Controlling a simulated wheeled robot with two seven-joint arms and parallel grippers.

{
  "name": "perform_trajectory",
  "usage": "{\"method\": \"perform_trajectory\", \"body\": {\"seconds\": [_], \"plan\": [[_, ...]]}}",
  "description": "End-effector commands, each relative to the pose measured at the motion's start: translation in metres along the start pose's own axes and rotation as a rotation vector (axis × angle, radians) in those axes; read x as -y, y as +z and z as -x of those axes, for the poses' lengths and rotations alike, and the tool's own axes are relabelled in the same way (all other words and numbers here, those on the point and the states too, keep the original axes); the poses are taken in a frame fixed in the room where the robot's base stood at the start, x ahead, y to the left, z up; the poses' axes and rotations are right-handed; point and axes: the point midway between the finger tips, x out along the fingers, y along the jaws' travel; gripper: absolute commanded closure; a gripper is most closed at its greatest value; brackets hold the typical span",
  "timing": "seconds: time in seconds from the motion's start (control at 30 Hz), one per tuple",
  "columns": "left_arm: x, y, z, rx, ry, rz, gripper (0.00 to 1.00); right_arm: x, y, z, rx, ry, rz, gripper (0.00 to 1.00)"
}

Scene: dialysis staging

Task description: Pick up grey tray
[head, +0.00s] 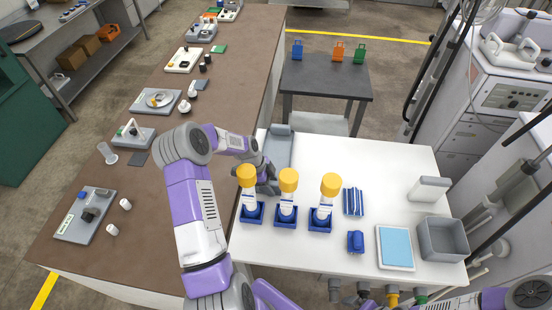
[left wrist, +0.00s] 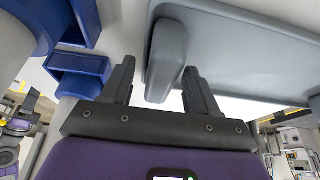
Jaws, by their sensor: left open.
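The grey tray (head: 278,151) lies flat at the far left of the white table, with a raised grip block at its far edge and its near end partly hidden by my left gripper (head: 268,178). In the left wrist view the tray's pale underside or face (left wrist: 235,50) fills the upper right. A rounded grey grip block (left wrist: 165,50) of it shows between the open fingers of my left gripper (left wrist: 159,70), with gaps at both sides; I cannot tell any contact. My right gripper is out of view.
Several yellow-capped bottles in blue holders (head: 286,213) stand close to my left gripper. A blue tray (head: 396,262), grey bin (head: 443,240) and white box (head: 429,190) are at the right of the white table (head: 390,165). A brown counter (head: 150,200) runs along the left.

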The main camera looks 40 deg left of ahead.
Motion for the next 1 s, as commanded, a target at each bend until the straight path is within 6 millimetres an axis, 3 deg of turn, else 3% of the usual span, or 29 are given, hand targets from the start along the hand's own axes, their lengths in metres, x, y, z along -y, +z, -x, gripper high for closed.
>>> {"method": "perform_trajectory", "body": {"seconds": [0.17, 0.53, 1.0], "plan": [[0.0001, -0.0002, 0.0004, 0.000, 0.000, 0.000, 0.42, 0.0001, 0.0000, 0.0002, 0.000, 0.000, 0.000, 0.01], [0.0002, -0.0002, 0.0003, 0.000, -0.001, 0.000, 0.99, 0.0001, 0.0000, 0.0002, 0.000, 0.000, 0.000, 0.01], [0.0006, -0.0014, 0.0028, 0.000, -0.002, -0.001, 1.00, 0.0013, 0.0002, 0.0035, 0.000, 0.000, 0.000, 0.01]]}}
